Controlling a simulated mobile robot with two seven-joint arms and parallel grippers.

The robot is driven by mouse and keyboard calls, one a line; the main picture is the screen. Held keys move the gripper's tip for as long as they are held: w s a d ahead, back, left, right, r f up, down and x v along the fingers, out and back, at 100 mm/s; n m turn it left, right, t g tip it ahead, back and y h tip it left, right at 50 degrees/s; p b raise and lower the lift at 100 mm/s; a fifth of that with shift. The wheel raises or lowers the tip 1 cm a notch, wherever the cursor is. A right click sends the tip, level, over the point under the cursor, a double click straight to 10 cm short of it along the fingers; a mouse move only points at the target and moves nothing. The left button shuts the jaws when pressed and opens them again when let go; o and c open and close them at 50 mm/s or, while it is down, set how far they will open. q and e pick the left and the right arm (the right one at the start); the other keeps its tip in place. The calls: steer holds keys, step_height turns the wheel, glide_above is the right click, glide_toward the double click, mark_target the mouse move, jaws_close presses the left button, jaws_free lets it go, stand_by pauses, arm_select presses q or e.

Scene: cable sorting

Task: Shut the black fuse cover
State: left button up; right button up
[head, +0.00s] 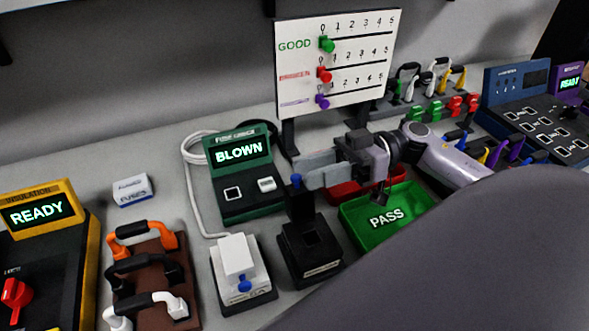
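The black fuse holder (312,261) stands on the bench in the middle, with an open square recess in its top. Its black cover (299,206) stands up at the back of the holder, with a small blue knob (296,181) at its upper end. My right gripper (302,174) reaches in from the right above the holder, its fingertips beside the knob. I cannot tell whether they touch the knob or how far apart the fingers are. My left gripper is out of view.
A white fuse holder (240,262) with its cover down stands to the left. The green tester (238,170) reading BLOWN is behind. A green PASS tray (388,216) and a red tray (352,190) lie right. A rack of cables (150,270) is at left.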

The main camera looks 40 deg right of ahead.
mark_target(297, 176)
steer(key=shift+x, duration=1.75)
jaws_close()
steer(key=shift+d, duration=0.1)
